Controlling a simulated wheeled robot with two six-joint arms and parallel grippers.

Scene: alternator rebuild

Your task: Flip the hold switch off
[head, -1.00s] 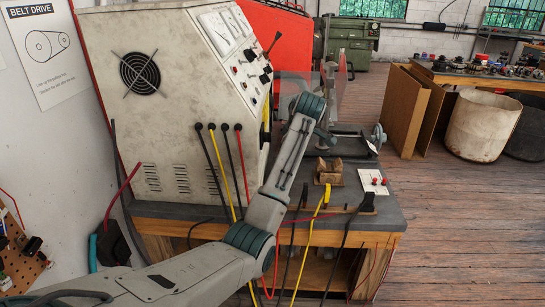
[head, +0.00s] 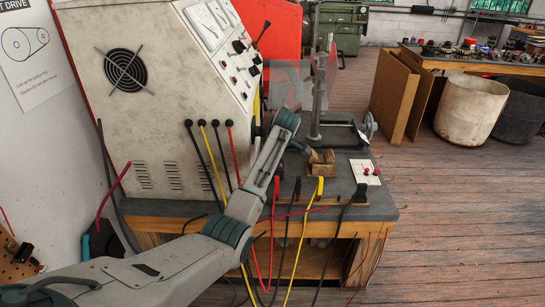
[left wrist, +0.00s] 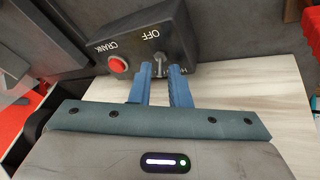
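The hold switch is a small metal toggle lever (left wrist: 160,61) on a dark control box (left wrist: 183,35) in the left wrist view. "OFF" is printed above the lever; a label below it is mostly hidden by a finger. My left gripper (left wrist: 163,72) has its two blue fingers at the lever, one on each side, with a gap between them. I cannot tell whether either finger touches it. In the head view my left arm crosses in front of the bench, and its fingertips and the switch cannot be made out. My right gripper is in neither view.
A red button (left wrist: 118,65) marked "CRANK" sits left of the lever. The large test cabinet (head: 165,150) stands on the workbench (head: 385,208). Cables (head: 300,235) hang over the bench's front edge. A wooden block (head: 320,168) stands on the bench. Open floor lies to the right.

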